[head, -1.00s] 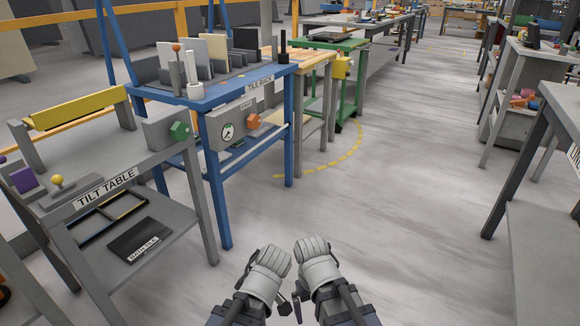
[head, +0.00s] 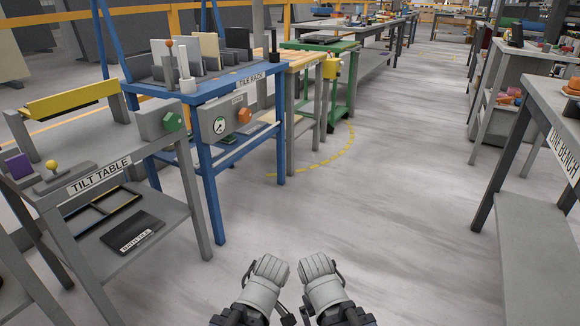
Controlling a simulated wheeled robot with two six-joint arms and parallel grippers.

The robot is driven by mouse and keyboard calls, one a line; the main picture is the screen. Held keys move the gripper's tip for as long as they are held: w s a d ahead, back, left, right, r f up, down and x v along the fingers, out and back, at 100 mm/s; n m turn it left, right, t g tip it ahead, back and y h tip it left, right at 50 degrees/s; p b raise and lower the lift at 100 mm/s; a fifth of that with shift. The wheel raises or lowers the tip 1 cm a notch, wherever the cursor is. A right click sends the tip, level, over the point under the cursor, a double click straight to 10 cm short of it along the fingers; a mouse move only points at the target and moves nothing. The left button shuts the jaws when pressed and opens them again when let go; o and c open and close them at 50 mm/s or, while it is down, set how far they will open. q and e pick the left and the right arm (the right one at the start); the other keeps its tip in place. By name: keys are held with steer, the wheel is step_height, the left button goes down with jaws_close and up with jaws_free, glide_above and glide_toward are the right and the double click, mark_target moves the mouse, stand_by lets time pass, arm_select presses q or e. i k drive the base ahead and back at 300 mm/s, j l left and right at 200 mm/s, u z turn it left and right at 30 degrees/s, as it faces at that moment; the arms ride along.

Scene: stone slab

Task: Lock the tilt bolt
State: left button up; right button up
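The grey tilt table (head: 172,212) stands at the left, with a "TILT TABLE" label on its front edge. A yellow ball knob (head: 51,165) sits on a grey block on its near left corner. A green hexagonal knob (head: 173,122) is on a grey box (head: 152,118) at its right end. No part is labelled as the tilt bolt, so I cannot tell which it is. My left gripper (head: 271,268) and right gripper (head: 316,266) are side by side at the bottom centre, over the floor, apart from the table. They look empty, seen from behind; their opening is hidden.
A blue tile rack (head: 218,192) with upright tiles, a gauge and an orange knob (head: 244,115) adjoins the tilt table's right side. Grey benches (head: 540,200) line the right. The floor (head: 390,200) between is clear.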

mark_target(52, 165)
steer(key=u, duration=1.45)
